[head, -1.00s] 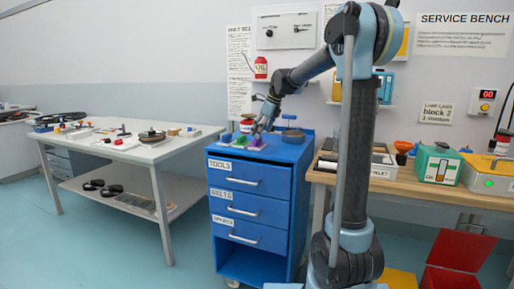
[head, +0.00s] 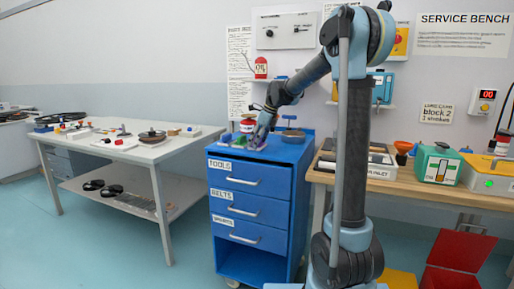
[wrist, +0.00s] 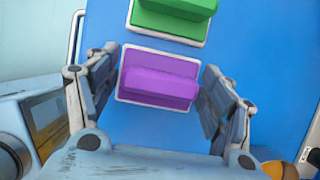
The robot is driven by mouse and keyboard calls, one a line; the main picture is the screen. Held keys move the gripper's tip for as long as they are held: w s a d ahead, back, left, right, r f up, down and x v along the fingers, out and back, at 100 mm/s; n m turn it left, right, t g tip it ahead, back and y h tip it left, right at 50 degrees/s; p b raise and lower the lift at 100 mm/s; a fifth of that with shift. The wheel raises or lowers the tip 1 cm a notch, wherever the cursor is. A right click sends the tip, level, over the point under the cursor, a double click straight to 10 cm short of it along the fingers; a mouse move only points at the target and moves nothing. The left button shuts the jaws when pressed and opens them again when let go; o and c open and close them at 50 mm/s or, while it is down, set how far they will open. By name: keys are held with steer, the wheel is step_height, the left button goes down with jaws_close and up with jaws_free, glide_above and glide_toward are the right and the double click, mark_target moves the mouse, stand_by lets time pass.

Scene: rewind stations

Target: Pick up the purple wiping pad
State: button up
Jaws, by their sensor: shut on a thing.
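The purple wiping pad (wrist: 160,78) lies between the two fingers of my gripper (wrist: 160,90) in the wrist view, with a raised grip bar along it and a white edge around it. My gripper is shut on the pad, one finger at each short end. In the head view my gripper (head: 259,141) is low over the top of the blue drawer cabinet (head: 221,152), and its fingers largely hide the pad. I cannot tell whether the pad is clear of the surface under it. A green pad (wrist: 178,8) of similar form lies just beyond the purple one.
A white table (head: 180,150) with several items is at the left. The wooden service bench (head: 400,184) is at the right. Open floor lies between table and cabinet.

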step_height(320, 180, up, 10)
stand_by(0.7)
steer(key=shift+o, duration=0.9)
steer(key=shift+c, duration=0.4)
